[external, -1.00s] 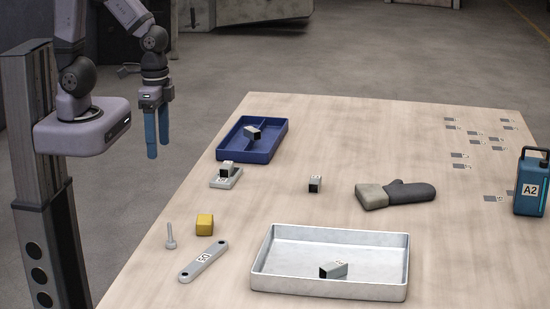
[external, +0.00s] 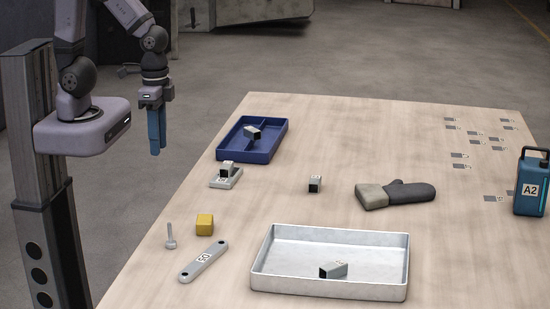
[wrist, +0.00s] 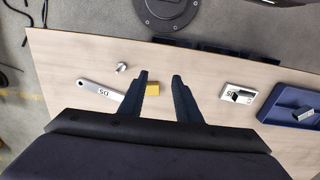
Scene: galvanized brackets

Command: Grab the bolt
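The bolt (external: 170,236) is a small silver piece standing on the table near its left edge, with its wide head at the bottom and its thin shank up. It also shows in the wrist view (wrist: 121,68), left of the fingers. My gripper (external: 155,154) hangs high beyond the table's left edge, well away from the bolt, fingers pointing down. In the wrist view my gripper (wrist: 160,76) has its two dark fingers apart with nothing between them.
A yellow block (external: 204,224) and a grey spanner (external: 203,262) lie close to the bolt. A metal tray (external: 330,292), a blue divided tray (external: 223,155), small brackets (external: 315,185), a glove (external: 408,193) and a blue A2 canister (external: 530,190) stand farther off.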

